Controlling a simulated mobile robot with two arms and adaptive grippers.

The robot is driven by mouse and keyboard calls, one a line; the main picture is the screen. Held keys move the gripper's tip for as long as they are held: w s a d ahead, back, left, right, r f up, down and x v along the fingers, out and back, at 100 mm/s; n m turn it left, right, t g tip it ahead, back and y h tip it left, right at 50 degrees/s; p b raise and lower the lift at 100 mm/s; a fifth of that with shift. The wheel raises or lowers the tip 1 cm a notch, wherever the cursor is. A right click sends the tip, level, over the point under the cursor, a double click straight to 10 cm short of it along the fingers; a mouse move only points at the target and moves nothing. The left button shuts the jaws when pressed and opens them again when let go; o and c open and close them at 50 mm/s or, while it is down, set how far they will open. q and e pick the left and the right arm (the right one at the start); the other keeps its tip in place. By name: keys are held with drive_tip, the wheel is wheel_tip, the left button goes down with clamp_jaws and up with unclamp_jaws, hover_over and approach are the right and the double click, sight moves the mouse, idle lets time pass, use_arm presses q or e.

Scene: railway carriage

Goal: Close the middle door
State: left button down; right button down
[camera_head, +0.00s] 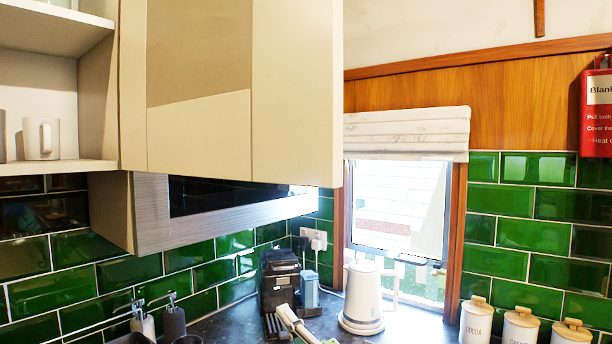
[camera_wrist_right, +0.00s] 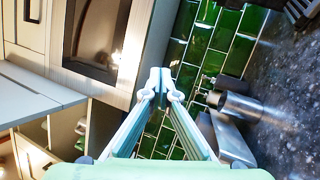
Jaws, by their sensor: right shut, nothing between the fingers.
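The cream cabinet door (camera_head: 200,130) hangs at the top centre of the head view, beside an open shelf compartment (camera_head: 60,165) on its left. It appears to stand swung out from the cabinet, but its exact angle is hard to tell. In the right wrist view, a pale panel (camera_wrist_right: 35,95) juts out at the left, beside open shelves. My right gripper (camera_head: 290,314) is low in the head view, over the counter, well below the door. In its wrist view its fingers (camera_wrist_right: 160,78) meet, shut and empty. My left gripper is not in view.
A microwave (camera_head: 155,212) sits under the cabinet, and a white mug (camera_head: 40,138) on the shelf. A white kettle (camera_head: 362,300), a black coffee machine (camera_head: 279,280) and several canisters (camera_head: 520,325) crowd the counter. Open air lies before the window (camera_head: 400,205).

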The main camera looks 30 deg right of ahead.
sight(305, 176)
drive_tip(key=s+a+r+n+g+y, duration=0.1)
drive_tip(key=s+r+n+g+y, duration=0.3)
drive_tip(key=r+n+y, duration=0.85)
drive_tip(key=s+a+r+n+g+y, duration=0.1)
drive_tip(key=s+r+n+g+y, duration=0.45)
drive_tip(key=r+n, duration=1.1)
drive_tip(key=s+d+r+n+g+h, duration=0.1)
drive_tip(key=s+d+n+g, duration=0.25)
drive_tip(key=s+n, duration=0.45)
drive_tip(key=s+d+r+n+g+h, duration=0.1)
drive_tip(key=s+d+n+g+h, duration=0.25)
drive_tip(key=n, duration=0.75)
drive_tip(key=shift+t+y, duration=0.45)
drive_tip(key=shift+y, duration=0.4)
drive_tip(key=a+p, duration=0.3)
drive_tip(key=a, duration=0.9)
drive_tip(key=shift+a, duration=0.35)
